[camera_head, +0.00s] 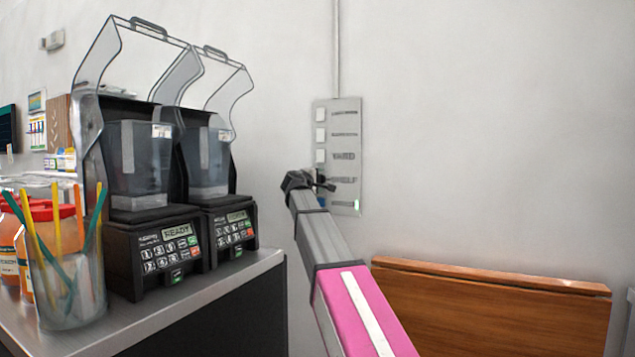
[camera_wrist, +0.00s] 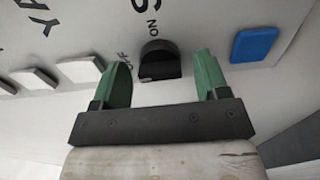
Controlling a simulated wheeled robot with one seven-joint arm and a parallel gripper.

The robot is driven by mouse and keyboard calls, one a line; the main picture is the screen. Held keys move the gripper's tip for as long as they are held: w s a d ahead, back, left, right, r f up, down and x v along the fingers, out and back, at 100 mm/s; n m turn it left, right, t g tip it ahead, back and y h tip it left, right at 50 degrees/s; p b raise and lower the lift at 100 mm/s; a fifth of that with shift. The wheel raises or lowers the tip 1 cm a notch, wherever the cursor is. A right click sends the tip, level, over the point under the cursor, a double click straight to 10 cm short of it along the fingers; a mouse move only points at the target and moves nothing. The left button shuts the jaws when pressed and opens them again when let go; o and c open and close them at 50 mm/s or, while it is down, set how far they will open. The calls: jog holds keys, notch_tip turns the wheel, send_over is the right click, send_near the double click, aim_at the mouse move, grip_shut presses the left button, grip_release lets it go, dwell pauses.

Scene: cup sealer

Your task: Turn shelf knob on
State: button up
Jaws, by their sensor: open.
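A dark round knob (camera_wrist: 159,62) shows on the pale wall panel in the wrist view, with OFF and ON lettering beside it. My gripper (camera_wrist: 163,72) is open, its two green fingers spread on either side of the knob in the picture. I see a gap between each finger and the knob, and cannot tell how far the fingers reach toward the panel. In the head view the panel (camera_head: 345,134) hangs on the wall, and my gripper (camera_head: 310,181) is at its lower left, hiding the knob.
White switches (camera_wrist: 81,69) lie left of the knob and a blue button (camera_wrist: 254,43) lies right of it. Two blenders (camera_head: 140,165) and a jar of straws (camera_head: 65,285) stand on the counter at left. A folded wooden board (camera_head: 490,305) is below the panel at right.

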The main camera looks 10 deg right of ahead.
jog(key=shift+w+d, duration=0.1)
jog(key=shift+c, duration=0.3)
jog(key=c, duration=0.9)
jog(key=shift+o, duration=0.2)
jog(key=shift+m, duration=0.4)
jog(key=m, duration=1.7)
